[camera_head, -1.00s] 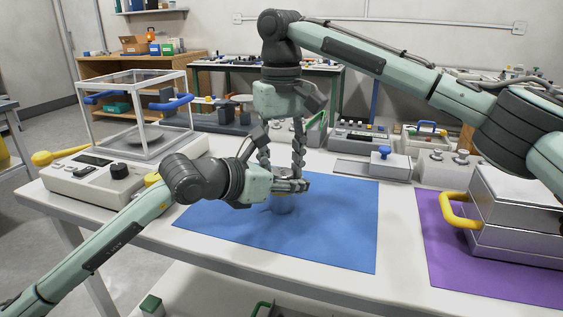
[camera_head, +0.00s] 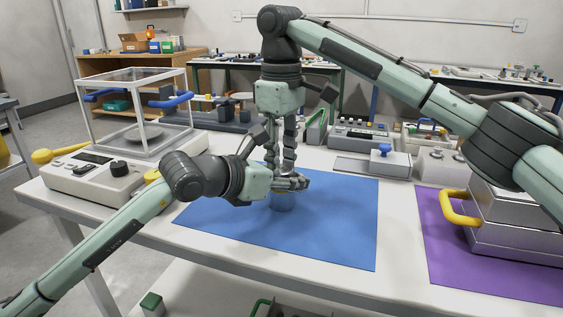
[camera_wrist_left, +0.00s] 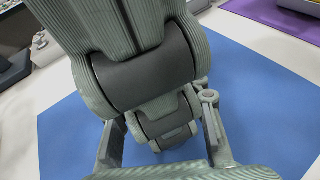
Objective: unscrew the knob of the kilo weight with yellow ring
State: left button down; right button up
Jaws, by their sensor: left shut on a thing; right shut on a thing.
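The kilo weight (camera_head: 282,203) stands upright on the blue mat (camera_head: 340,230) in the head view, a grey metal cylinder largely covered by my grippers. A trace of yellow shows near its top. My left gripper (camera_head: 291,184) reaches in level from the left and is shut on the weight's upper body. My right gripper (camera_head: 280,170) points straight down from above and is shut on the knob, which its fingers hide. In the left wrist view, the right gripper fills the middle between my left fingers (camera_wrist_left: 163,140) and hides the weight.
A balance with a glass draft shield (camera_head: 135,120) stands at the left. A purple mat (camera_head: 455,262) bears a metal case with a yellow handle (camera_head: 458,208) at the right. Trays and small weights line the back edge. The front of the blue mat is clear.

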jog(key=o, duration=1.3)
